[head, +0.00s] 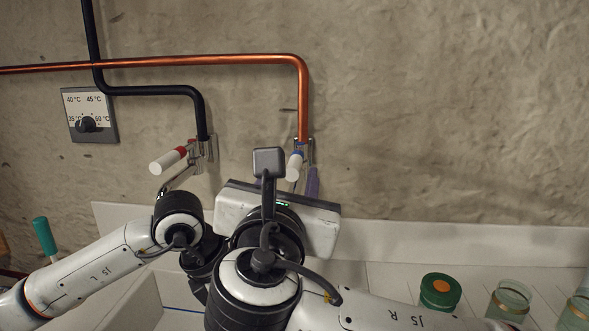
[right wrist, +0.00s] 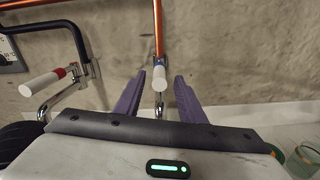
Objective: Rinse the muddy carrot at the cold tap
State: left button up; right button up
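The cold tap (head: 295,165), with a blue band and white lever handle, is on the wall below the copper pipe. It also shows in the right wrist view (right wrist: 158,84). My right gripper (right wrist: 159,82) is open, its purple fingers on either side of that handle, with a gap visible on both sides. In the head view the right gripper (head: 302,180) is mostly hidden by its own wrist. My left arm reaches in from the left, and its gripper is hidden behind my right arm. The muddy carrot is not visible in either view.
A hot tap (head: 170,160) with a red band and white handle is left of the cold tap. A thermostat dial (head: 87,124) is on the wall. A white basin edge (head: 125,300) shows below.

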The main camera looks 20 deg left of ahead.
jog(key=shift+x, duration=2.25)
grip_shut()
